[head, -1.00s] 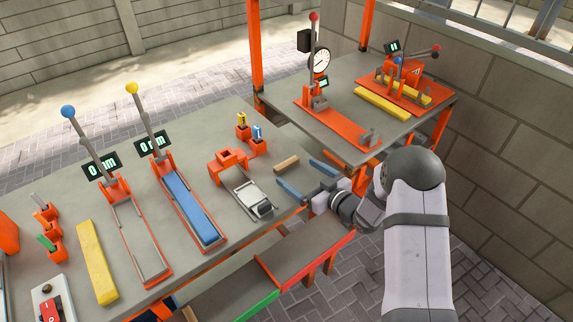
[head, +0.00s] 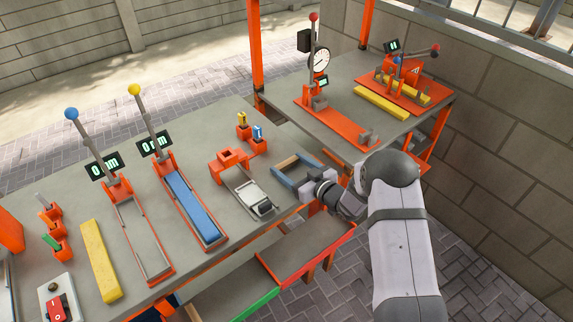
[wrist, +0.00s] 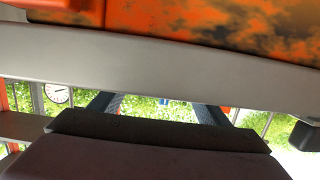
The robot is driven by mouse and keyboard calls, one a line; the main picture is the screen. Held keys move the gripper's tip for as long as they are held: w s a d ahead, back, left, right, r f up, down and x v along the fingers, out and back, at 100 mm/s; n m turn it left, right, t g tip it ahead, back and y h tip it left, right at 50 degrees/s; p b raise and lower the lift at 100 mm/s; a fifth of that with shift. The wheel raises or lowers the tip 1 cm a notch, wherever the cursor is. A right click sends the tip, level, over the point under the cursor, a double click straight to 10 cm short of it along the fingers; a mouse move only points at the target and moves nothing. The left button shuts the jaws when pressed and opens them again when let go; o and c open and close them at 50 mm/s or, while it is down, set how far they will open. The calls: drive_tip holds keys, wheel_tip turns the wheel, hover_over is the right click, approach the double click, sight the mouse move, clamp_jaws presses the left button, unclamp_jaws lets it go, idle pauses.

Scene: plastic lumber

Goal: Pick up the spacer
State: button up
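In the wrist view both fingers (wrist: 157,107) show apart, partly hidden by a dark part in front; the block cannot be made out there.
A grey and white tool (head: 255,200) lies on the bench just left of my gripper. An orange holder (head: 231,160) and small coloured pieces in orange stands (head: 250,133) are behind it. An orange-edged shelf (head: 310,245) is below in front. A second bench (head: 345,100) stands at the right.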

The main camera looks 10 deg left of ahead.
drive_tip(key=shift+r, duration=0.2)
wheel_tip(320, 180, up, 10)
drive_tip(key=b, duration=0.1)
drive_tip(key=shift+f+b, duration=0.15)
drive_tip(key=shift+b, duration=0.25)
idle(0.4)
drive_tip(key=shift+d, duration=0.1)
drive_tip(key=s+d+f, duration=0.1)
drive_tip(key=d, duration=0.2)
drive_tip(key=s+d+f, duration=0.1)
drive_tip(key=d+f, duration=0.1)
drive_tip(key=s+d+f, duration=0.1)
drive_tip(key=d+f, duration=0.1)
drive_tip(key=d, duration=0.1)
drive_tip(key=shift+d+f+p, duration=0.15)
drive_tip(key=shift+d+p, duration=0.15)
drive_tip(key=shift+p, duration=0.05)
drive_tip(key=s+d+f+n+g, duration=0.1)
drive_tip(key=s+d+f, duration=0.1)
drive_tip(key=s+d, duration=0.4)
drive_tip(key=s+d+f+g+y+p, duration=0.1)
drive_tip(key=s+d+f, duration=0.2)
drive_tip(key=s+d, duration=0.4)
drive_tip(key=s, duration=0.6)
drive_tip(key=shift+s+n+y, duration=0.3)
drive_tip(key=shift+s+n, duration=0.1)
drive_tip(key=shift+d, duration=0.1)
